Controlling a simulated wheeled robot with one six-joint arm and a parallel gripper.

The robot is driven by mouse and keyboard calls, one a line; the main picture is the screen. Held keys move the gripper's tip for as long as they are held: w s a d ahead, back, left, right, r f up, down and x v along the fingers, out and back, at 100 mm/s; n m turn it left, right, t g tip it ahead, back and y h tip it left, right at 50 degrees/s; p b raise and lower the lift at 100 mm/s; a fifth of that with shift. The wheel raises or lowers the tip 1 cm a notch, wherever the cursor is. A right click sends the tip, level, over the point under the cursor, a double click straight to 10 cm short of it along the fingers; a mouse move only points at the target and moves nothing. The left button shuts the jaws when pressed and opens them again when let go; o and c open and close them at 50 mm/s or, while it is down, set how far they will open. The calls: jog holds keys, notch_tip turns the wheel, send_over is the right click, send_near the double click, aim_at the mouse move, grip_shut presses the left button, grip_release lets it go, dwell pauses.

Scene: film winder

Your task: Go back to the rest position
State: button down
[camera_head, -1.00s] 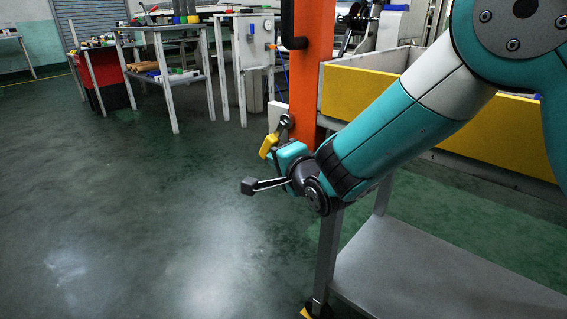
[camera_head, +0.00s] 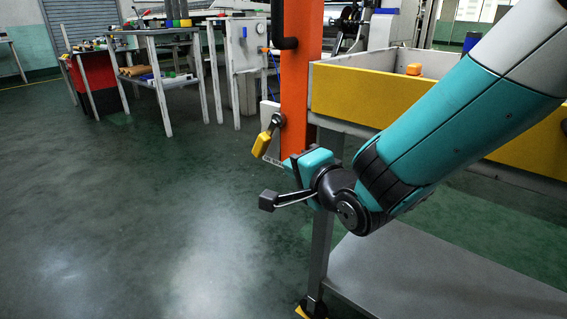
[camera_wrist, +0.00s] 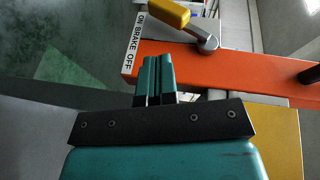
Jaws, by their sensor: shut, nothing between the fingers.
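My gripper (camera_head: 268,201) hangs low in front of the orange post (camera_head: 294,90) in the head view, apart from it, with my teal arm reaching in from the upper right. In the wrist view my gripper's fingers (camera_wrist: 156,78) are together with nothing between them. A lever with a yellow handle (camera_head: 261,144) sits on the orange post, just above and left of my gripper. In the wrist view the yellow handle (camera_wrist: 168,12) is beyond the fingertips, clear of them, beside a label reading "ON BRAKE OFF" (camera_wrist: 134,44).
A yellow-fronted tray (camera_head: 370,95) on a grey frame stands right of the post, with an orange object (camera_head: 413,69) in it. A grey lower shelf (camera_head: 430,270) is below. Workbenches (camera_head: 165,60) stand at the back left. The green floor (camera_head: 120,220) at left is clear.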

jog(key=s+d+r+n+g+h+p, duration=0.3)
jog(key=s+d+n+g, duration=0.4)
jog(key=s, duration=0.6)
jog(key=s+d+r+n+g+h+p, duration=0.2)
jog(key=s+d+r+n+g, duration=0.35)
jog(key=s, duration=0.75)
jog(key=d+r+n+p, duration=0.3)
jog(key=r+p, duration=3.3)
jog(key=p, duration=0.1)
jog(key=shift+s+r+g+p, duration=0.15)
jog(key=shift+s+g+p, duration=0.15)
jog(key=shift+g+p, duration=0.1)
jog(key=shift+d+n, duration=0.1)
jog(key=shift+n, duration=0.15)
